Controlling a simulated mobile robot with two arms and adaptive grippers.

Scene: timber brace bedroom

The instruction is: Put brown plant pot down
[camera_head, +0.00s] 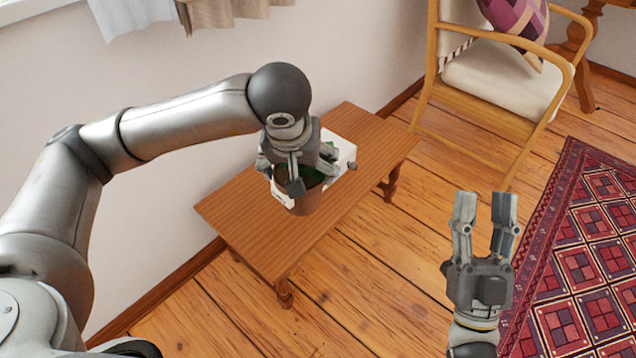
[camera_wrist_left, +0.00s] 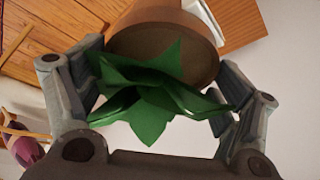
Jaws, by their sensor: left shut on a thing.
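The brown plant pot (camera_head: 304,203) is over the wooden bench (camera_head: 240,211), with green leaves at its top. My left gripper (camera_head: 312,176) comes down on it from above, its fingers on either side of the rim. In the left wrist view the brown pot (camera_wrist_left: 166,48) and its green leaves (camera_wrist_left: 150,98) sit between the fingers of my left gripper (camera_wrist_left: 160,75), which is shut on the pot. I cannot tell whether the pot's base touches the bench. My right gripper (camera_head: 484,212) is open and empty above the floor.
A white object (camera_head: 346,156), partly hidden, is right behind the pot at the bench. The bench's front left and far right parts are clear. A wooden armchair (camera_head: 500,80) with a purple cushion (camera_head: 520,22) stands at the back right. A red patterned rug (camera_head: 590,260) lies at right.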

